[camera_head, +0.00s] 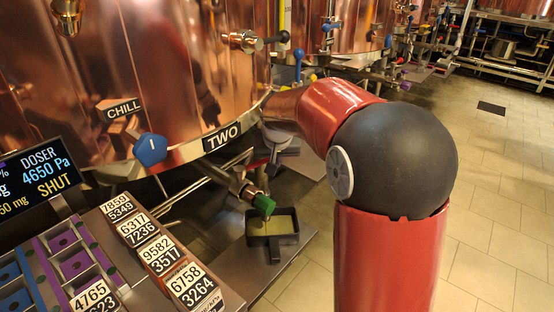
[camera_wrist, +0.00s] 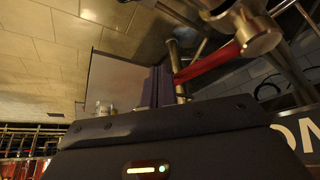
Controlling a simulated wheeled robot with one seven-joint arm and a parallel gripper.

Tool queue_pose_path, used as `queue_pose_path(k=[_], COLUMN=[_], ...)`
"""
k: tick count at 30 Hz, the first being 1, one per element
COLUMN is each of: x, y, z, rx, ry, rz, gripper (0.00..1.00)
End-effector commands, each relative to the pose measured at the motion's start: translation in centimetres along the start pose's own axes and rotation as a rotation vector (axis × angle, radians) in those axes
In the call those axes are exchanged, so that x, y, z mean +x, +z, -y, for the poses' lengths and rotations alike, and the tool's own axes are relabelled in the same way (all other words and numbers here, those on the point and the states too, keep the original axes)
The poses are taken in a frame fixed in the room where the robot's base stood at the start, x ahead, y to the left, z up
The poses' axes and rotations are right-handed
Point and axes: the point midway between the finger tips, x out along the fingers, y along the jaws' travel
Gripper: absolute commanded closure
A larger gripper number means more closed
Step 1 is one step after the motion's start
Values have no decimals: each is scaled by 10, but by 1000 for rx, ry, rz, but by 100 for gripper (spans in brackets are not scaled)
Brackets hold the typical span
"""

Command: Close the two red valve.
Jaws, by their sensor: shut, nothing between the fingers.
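The red valve's lever (camera_wrist: 212,61) shows in the wrist view, slanting from a metal valve body (camera_wrist: 258,38) down to the left. My gripper (camera_head: 273,166) is below the rim of the copper tank, just right of the TWO label (camera_head: 222,138). In the wrist view my gripper's fingers (camera_wrist: 156,84) are shut and empty, close to the lever's free end. I cannot tell whether they touch it.
A green-handled valve (camera_head: 264,205) sits left of my gripper, above a dark square tray (camera_head: 272,229). A blue knob (camera_head: 150,149) sits on the tank by the CHILL label (camera_head: 122,107). A numbered rack and a DOSER display (camera_head: 40,176) fill the lower left. Tiled floor is open at right.

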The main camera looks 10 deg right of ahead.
Motion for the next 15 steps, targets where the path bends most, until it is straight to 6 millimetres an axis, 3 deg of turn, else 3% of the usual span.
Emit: queue_pose_path(k=[15], x=[9], y=[-20], z=[8], rx=[4], ry=[2], rz=[-2], gripper=[100])
